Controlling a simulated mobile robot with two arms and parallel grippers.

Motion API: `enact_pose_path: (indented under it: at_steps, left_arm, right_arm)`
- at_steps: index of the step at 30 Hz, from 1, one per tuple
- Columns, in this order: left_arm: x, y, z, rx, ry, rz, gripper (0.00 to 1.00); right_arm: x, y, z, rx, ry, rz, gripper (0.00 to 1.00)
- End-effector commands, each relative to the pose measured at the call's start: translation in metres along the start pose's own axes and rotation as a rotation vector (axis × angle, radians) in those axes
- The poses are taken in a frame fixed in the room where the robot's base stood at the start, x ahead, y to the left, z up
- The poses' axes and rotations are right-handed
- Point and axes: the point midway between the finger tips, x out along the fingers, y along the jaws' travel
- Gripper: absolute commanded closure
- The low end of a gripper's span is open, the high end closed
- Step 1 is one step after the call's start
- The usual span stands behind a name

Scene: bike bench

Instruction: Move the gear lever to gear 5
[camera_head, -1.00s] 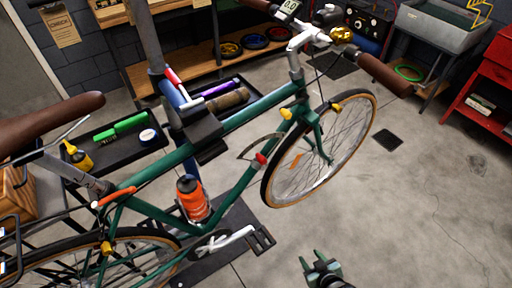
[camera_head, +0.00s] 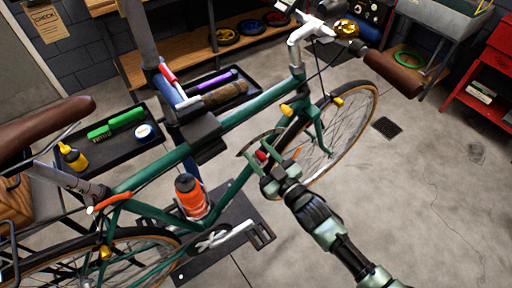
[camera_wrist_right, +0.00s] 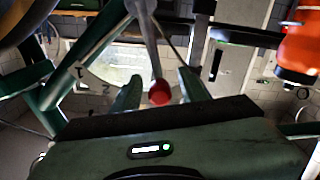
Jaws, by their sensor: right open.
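The gear lever has a red knob (camera_head: 262,156) and sits by a curved plate (camera_head: 247,147) on the green bike's down tube. In the right wrist view, the grey lever ends in the red knob (camera_wrist_right: 159,94). The numbers 1 and 2 show on the plate's left part; other numbers cannot be read. My right gripper (camera_head: 272,160) is open, its fingers on either side of the knob in the wrist view (camera_wrist_right: 160,86). Contact with the knob cannot be made out. My left gripper is not in view.
The orange bottle (camera_head: 190,196) is on the frame, left of my right gripper. The front wheel (camera_head: 345,130) is close on the right. A black tray (camera_head: 95,155) with tools stands behind the bike. The floor (camera_head: 420,200) at right is clear.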

Motion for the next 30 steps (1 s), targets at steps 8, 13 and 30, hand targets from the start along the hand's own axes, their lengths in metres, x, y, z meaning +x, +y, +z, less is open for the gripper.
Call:
enact_pose_path:
  at_steps: [8, 13, 30]
  left_arm:
    - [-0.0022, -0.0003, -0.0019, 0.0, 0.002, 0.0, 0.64]
    - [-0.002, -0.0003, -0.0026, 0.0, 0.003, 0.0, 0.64]
    - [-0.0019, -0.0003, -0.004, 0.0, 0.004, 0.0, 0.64]
  right_arm:
    - [0.0142, -0.0003, 0.0002, 0.0, -0.001, 0.0, 0.57]
    - [0.0139, -0.0002, 0.0004, 0.0, -0.001, 0.0, 0.59]
    - [0.0135, 0.0, 0.0006, 0.0, -0.001, 0.0, 1.0]
